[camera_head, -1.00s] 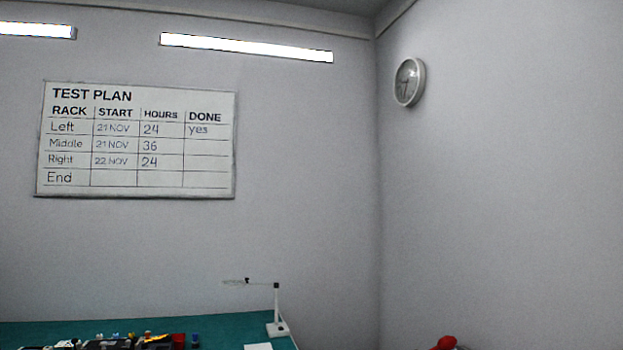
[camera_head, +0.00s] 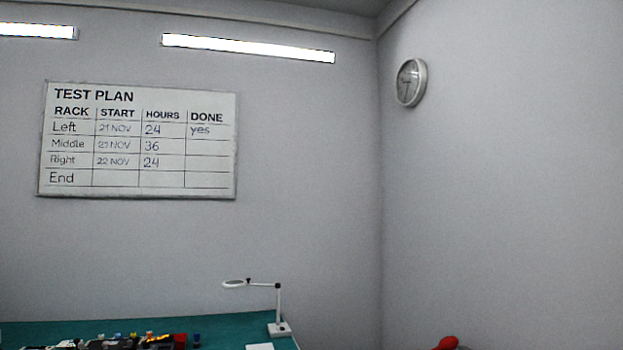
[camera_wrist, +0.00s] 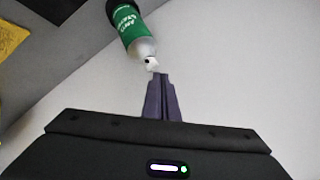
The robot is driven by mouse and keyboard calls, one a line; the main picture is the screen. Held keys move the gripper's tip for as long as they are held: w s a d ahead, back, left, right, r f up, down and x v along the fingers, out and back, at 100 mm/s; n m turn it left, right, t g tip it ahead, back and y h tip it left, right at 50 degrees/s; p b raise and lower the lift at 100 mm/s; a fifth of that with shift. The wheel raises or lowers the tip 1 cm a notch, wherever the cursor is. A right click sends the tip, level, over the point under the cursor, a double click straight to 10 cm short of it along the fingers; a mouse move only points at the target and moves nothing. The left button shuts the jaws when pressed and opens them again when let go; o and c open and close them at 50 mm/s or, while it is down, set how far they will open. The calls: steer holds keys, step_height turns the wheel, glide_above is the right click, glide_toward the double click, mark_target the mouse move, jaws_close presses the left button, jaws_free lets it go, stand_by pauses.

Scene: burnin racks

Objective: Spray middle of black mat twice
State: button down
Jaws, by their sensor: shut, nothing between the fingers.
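A spray bottle (camera_wrist: 133,28) with a green label and a white nozzle shows at the top of the wrist view. My gripper (camera_wrist: 160,76) is shut and empty, its fingertips just below the nozzle in the picture. I cannot tell whether they touch it. A flat black patch (camera_wrist: 55,8) lies at the top left of the wrist view, cut by the edge. I cannot tell whether it is the black mat. The head view shows neither my gripper nor the bottle.
In the head view, a teal bench (camera_head: 232,327) holds a white lamp (camera_head: 279,310) and several small items. A whiteboard (camera_head: 138,188) and a clock (camera_head: 411,83) hang on the walls. Something red (camera_head: 447,343) shows at the bottom edge. A yellow thing (camera_wrist: 10,38) is left in the wrist view.

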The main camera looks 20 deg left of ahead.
steer(key=shift+f, duration=0.15)
steer(key=shift+f, duration=0.25)
steer(key=shift+r, duration=0.1)
stand_by(0.3)
steer(key=shift+r, duration=0.45)
steer(key=shift+r, duration=2.85)
